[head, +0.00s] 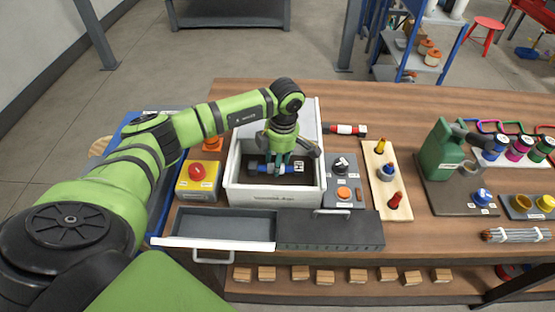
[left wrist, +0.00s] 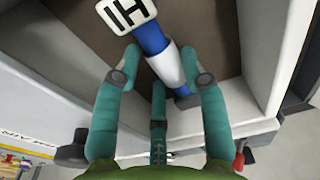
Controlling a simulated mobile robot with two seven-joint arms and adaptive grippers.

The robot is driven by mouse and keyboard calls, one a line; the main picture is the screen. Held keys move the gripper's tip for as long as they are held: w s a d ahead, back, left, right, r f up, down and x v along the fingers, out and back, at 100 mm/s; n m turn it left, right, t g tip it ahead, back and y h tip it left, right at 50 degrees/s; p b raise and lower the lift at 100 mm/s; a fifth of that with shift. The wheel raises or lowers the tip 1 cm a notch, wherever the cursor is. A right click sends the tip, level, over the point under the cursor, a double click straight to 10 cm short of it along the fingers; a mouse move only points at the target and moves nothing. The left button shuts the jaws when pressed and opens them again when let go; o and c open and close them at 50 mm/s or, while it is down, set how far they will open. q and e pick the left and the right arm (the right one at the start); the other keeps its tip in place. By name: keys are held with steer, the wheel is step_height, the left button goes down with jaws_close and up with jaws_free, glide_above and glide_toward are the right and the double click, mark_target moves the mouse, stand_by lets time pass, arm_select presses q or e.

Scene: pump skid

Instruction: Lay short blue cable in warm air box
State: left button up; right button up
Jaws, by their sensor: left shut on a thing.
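The white open box (head: 275,199), with a label on its front wall too small to read, stands on the wooden bench and has a dark floor. I take it to be the warm air box. My left gripper (head: 279,166) reaches down inside it, shut on the short blue cable (head: 262,169). In the left wrist view, the teal fingers (left wrist: 166,75) sit on both sides of the cable (left wrist: 152,38), near its white sleeve. A white tag with black letters hangs at one end. Whether the cable touches the box floor I cannot tell. My right gripper is not in view.
A yellow box with a red button (head: 197,180) stands left of the white box, and a grey switch panel (head: 344,180) right of it. An open grey drawer (head: 222,226) lies in front. A green jug (head: 441,150) stands further right.

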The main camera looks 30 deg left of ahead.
arm_select(q)
steer(key=shift+f+b, duration=0.55)
steer(key=shift+f, duration=0.15)
steer(key=shift+f, duration=0.1)
steer(key=o, duration=1.1)
step_height(320, 180, up, 12)
steer(key=d, duration=0.1)
steer(key=shift+w, duration=0.25)
steer(key=shift+f, duration=0.1)
